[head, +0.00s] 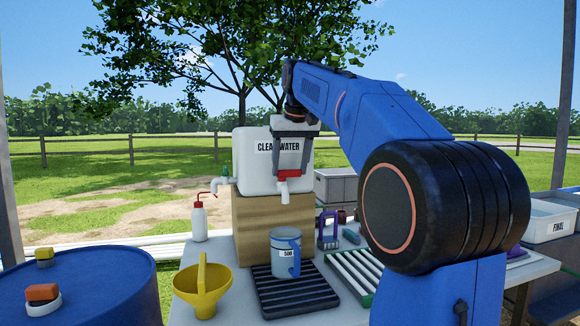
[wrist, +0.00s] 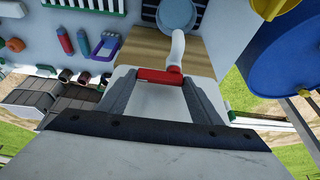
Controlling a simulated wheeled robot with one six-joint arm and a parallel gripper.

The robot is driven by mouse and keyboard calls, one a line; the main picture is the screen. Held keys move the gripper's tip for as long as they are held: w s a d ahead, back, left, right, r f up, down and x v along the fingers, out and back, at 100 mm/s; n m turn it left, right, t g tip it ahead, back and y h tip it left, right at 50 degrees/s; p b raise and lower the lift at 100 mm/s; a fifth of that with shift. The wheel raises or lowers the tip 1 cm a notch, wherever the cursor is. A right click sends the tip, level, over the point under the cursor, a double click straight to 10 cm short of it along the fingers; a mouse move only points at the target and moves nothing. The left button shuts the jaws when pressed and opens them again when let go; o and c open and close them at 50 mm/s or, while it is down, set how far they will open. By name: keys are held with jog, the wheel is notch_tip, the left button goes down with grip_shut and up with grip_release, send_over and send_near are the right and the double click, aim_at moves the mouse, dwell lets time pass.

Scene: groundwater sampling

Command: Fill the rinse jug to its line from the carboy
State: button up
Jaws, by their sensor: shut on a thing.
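The white carboy (head: 258,170), labelled as water, stands on a wooden block. Its front tap has a red handle (wrist: 158,76) and a white spout (wrist: 177,48). My gripper (head: 289,168) is in front of the carboy, its fingers closed on the red handle from both sides; in the wrist view my gripper (wrist: 160,82) shows the same. The rinse jug (head: 283,256), grey-blue with a blue handle and a "500" label, stands upright on a black slatted rack (head: 292,294) below the spout. The jug (wrist: 177,14) is partly cut off in the wrist view. I cannot make out its water level or a stream.
A yellow funnel (head: 203,285) and a red-capped wash bottle (head: 199,222) stand left of the block. A second tap is on the carboy's left side. A green-edged rack (head: 352,272) lies right of the jug. A blue drum (head: 88,288) stands at left.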

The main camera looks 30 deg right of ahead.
jog(key=o, duration=0.8)
jog(key=shift+c, duration=0.2)
jog(key=v, duration=1.7)
jog(key=shift+s+r, duration=0.15)
jog(key=s+a+f+n, duration=0.1)
jog(key=s+a+f, duration=0.4)
jog(key=f, duration=1.3)
jog(key=s+a+f+n, duration=0.1)
jog(key=s+a+f, duration=0.4)
jog(key=s+f, duration=0.7)
jog(key=s+a+f+n+y, duration=0.1)
jog(key=s+a+f, duration=0.4)
jog(key=f, duration=1.9)
jog(key=s, duration=0.3)
jog(key=shift+s+t, duration=0.2)
jog(key=shift+t, duration=0.1)
